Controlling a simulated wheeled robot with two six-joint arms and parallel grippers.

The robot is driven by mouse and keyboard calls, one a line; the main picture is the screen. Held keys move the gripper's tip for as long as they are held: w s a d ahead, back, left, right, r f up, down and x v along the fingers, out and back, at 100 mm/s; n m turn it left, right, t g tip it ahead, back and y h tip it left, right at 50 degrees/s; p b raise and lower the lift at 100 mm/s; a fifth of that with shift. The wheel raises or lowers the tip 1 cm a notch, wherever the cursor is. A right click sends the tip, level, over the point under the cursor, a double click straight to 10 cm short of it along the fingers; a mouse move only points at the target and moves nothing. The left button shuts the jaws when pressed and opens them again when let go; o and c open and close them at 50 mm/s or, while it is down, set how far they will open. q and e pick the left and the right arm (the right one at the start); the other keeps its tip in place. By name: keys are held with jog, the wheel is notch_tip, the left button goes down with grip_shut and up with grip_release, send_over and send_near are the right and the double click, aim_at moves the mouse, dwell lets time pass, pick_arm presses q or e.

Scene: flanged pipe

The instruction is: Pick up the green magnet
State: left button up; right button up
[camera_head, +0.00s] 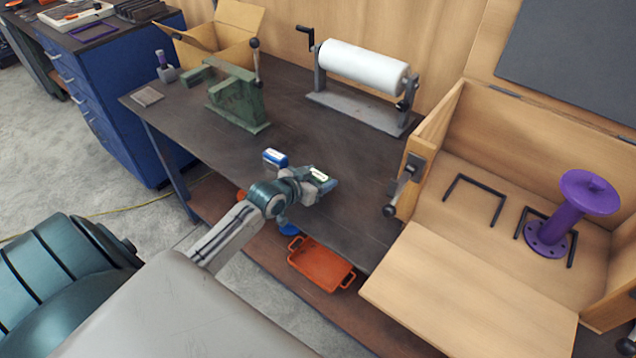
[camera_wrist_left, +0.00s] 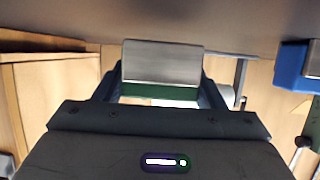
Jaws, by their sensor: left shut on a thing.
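My left gripper (camera_head: 328,184) reaches over the front part of the dark workbench. In the left wrist view its two fingers (camera_wrist_left: 162,80) are closed on the sides of the green magnet (camera_wrist_left: 162,64), a block with a grey metal face and green edges. In the head view the magnet is mostly hidden by the gripper. The wrist view shows the bench surface close to the magnet; I cannot tell whether they touch. My right gripper is not in view.
A blue block (camera_head: 275,157) with a white face lies on the bench (camera_head: 300,135) beside my left gripper. A green vise-like fixture (camera_head: 238,97) and a white roll (camera_head: 362,68) stand behind. An open wooden crate (camera_head: 460,310) holding a purple flanged pipe (camera_head: 562,222) is at right.

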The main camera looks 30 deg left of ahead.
pick_arm(q)
jog(key=shift+r+b, duration=0.3)
jog(key=shift+r, duration=0.6)
jog(key=s+a, duration=0.1)
jog(key=s, duration=0.1)
jog(key=s+a, duration=0.1)
jog(key=s, duration=0.1)
jog(key=s+a, duration=0.1)
jog(key=s, duration=0.1)
jog(key=shift+s+a+r+b, duration=0.2)
jog(key=shift+s+r+b, duration=0.1)
jog(key=shift+s, duration=0.1)
jog(key=s+a+p, duration=0.3)
jog(key=s+p, duration=0.2)
jog(key=s, duration=0.2)
jog(key=shift+s+a+r, duration=0.25)
jog(key=shift+s+r, duration=0.05)
jog(key=shift+r, duration=0.15)
